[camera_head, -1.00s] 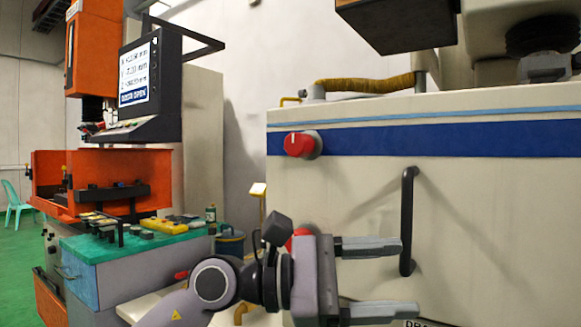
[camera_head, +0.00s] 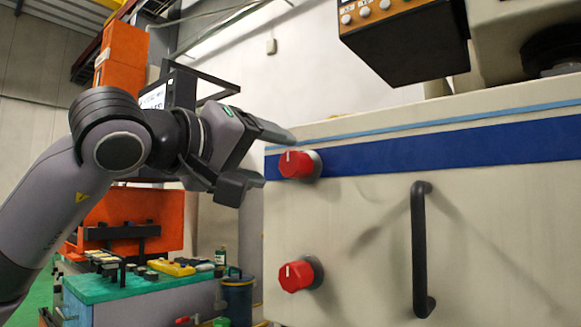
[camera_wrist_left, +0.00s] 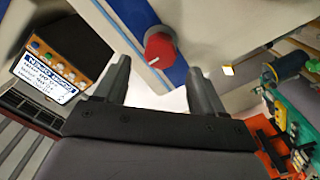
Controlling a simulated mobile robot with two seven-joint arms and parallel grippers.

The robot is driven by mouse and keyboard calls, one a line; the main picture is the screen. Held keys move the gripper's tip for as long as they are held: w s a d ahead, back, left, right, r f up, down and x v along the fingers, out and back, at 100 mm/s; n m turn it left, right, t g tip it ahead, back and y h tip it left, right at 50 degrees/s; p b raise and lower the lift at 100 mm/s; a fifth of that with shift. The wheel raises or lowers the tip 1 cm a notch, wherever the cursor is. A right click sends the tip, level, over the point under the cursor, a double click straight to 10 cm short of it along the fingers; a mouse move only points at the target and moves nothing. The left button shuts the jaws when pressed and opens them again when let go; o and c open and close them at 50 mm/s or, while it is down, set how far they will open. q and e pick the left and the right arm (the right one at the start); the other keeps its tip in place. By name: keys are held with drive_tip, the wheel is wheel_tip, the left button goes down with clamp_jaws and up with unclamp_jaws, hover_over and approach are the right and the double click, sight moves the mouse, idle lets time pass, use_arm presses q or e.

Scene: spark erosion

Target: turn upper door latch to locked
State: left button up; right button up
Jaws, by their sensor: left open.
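The upper door latch (camera_head: 297,164) is a red knob with a white mark on its top, on the blue stripe at the left edge of the cream door (camera_head: 360,230). It also shows in the left wrist view (camera_wrist_left: 160,47), ahead of and between the fingers. A lower red latch (camera_head: 296,276) sits below it. My left gripper (camera_head: 278,158) is open and empty, just left of the upper latch; in the left wrist view its fingers (camera_wrist_left: 160,85) are spread with the knob beyond their tips. I cannot tell that anything touches. My right gripper is not in view.
A black vertical handle (camera_head: 420,250) stands out from the door right of the latches. A control box (camera_head: 405,40) overhangs at the top. A teal-topped bench (camera_head: 140,288) and an orange machine (camera_head: 150,215) are behind my left arm.

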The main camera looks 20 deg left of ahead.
sight(287, 163)
use_arm(q)
drive_tip(key=x, duration=0.6)
drive_tip(key=shift+p, duration=0.3)
drive_tip(key=shift+c, duration=0.4)
drive_tip(key=shift+f, duration=0.1)
drive_tip(key=c, duration=1)
